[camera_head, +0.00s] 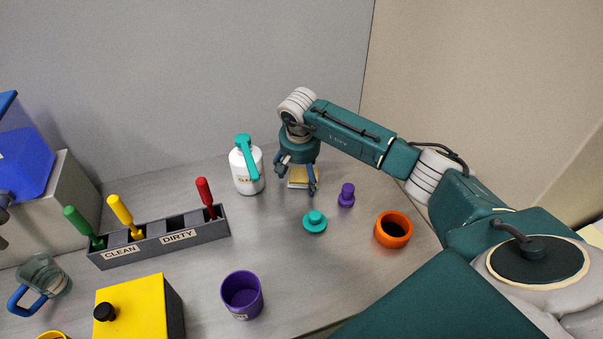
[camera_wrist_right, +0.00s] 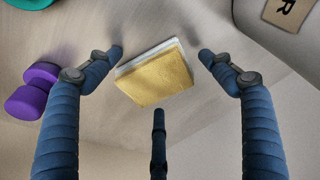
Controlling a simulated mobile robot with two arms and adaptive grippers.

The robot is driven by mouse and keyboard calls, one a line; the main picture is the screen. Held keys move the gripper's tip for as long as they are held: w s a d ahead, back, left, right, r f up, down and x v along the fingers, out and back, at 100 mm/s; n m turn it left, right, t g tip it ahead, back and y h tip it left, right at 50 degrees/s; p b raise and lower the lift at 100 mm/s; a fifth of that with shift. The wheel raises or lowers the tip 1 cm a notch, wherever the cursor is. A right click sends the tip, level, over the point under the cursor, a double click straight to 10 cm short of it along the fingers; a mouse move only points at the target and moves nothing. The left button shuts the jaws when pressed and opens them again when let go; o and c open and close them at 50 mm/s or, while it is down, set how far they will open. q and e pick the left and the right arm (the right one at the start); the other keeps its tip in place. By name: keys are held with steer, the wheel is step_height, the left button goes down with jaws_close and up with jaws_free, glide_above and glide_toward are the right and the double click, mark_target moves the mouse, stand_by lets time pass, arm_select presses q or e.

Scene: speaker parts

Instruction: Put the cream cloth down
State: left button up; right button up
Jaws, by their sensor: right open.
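The cream cloth (camera_head: 298,178), a small folded yellowish block with a pale edge, lies on the grey table below my right gripper (camera_head: 297,184). In the right wrist view the cloth (camera_wrist_right: 160,78) sits between the spread blue fingers of the gripper (camera_wrist_right: 161,54), with gaps on both sides. The right gripper is open and holds nothing. In the head view its fingers partly hide the cloth. My left gripper is not in view.
A white bottle with a teal top (camera_head: 247,170) stands just left of the cloth. A teal lid (camera_head: 315,222), a purple knobbed piece (camera_head: 346,195) and an orange bowl (camera_head: 393,231) are nearby to the right. A grey CLEAN/DIRTY rack (camera_head: 160,241) and purple cup (camera_head: 242,295) are farther left.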

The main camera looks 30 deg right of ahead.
mark_target(300, 183)
steer(key=shift+r, duration=0.6)
steer(key=b+v, duration=0.2)
steer(key=v, duration=0.9)
steer(key=shift+s+a, duration=0.1)
